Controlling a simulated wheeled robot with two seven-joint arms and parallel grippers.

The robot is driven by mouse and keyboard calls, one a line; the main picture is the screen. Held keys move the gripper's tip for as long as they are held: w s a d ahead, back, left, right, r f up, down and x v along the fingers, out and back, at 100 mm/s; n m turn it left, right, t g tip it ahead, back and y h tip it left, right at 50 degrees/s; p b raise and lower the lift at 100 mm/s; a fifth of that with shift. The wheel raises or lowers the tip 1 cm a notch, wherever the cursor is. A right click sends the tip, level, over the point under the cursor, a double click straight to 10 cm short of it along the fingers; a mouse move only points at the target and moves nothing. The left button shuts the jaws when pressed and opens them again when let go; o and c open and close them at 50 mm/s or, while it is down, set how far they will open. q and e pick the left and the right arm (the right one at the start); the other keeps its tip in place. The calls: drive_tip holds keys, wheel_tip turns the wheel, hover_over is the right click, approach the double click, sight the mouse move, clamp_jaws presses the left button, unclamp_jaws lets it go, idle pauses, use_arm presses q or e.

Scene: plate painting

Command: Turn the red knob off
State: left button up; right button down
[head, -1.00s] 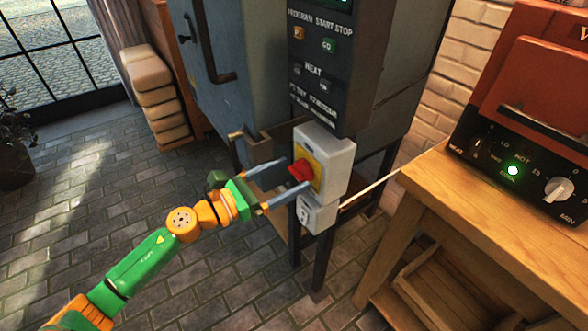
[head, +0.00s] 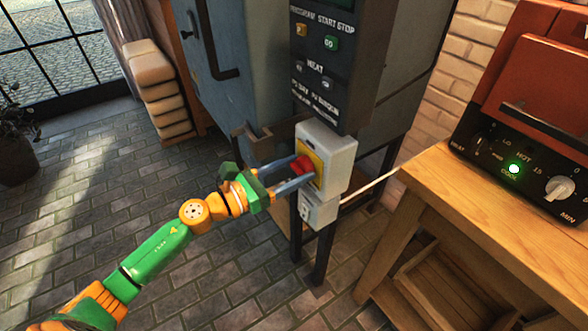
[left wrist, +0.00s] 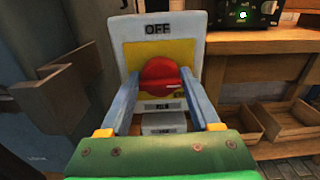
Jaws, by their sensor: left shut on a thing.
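The red knob (head: 301,165) sits on a yellow plate on the front of a pale grey switch box (head: 338,158). The box is fixed to the frame of a blue-grey kiln. My left gripper (head: 297,172) reaches in from the left with its two blue fingers closed on the knob. In the left wrist view the red knob (left wrist: 160,78) lies between the fingertips, with a pale mark at its right side. The word OFF shows at the top of the box (left wrist: 158,40); the lower lettering is partly hidden. My right gripper is not in view.
A wooden table (head: 470,195) with a red machine (head: 540,90) stands at the right. A kiln door handle (head: 212,60) is above left of the arm. A pale cord runs from the box toward the table.

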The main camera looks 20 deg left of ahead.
use_arm(q)
drive_tip(key=n+p, duration=0.1)
drive_tip(key=n, duration=0.3)
drive_tip(key=shift+a+r, duration=0.1)
drive_tip(key=n+p, duration=0.1)
drive_tip(key=n, duration=0.3)
drive_tip(key=shift+w+n+p, duration=0.15)
drive_tip(key=shift+n+p, duration=0.2)
drive_tip(key=shift+n, duration=0.05)
drive_tip(key=n+p, duration=0.1)
drive_tip(key=n, duration=0.3)
drive_tip(key=shift+a+n, duration=0.1)
drive_tip(key=shift+n, duration=0.2)
drive_tip(key=shift+f+n+p, duration=0.15)
drive_tip(key=shift+n+p, duration=0.3)
drive_tip(key=shift+n, duration=0.55)
drive_tip(key=shift+f+n+p, duration=0.15)
drive_tip(key=shift+n+p, duration=0.25)
drive_tip(key=shift+n, duration=0.6)
drive_tip(key=o, duration=1.4)
drive_tip(key=shift+c, duration=0.2)
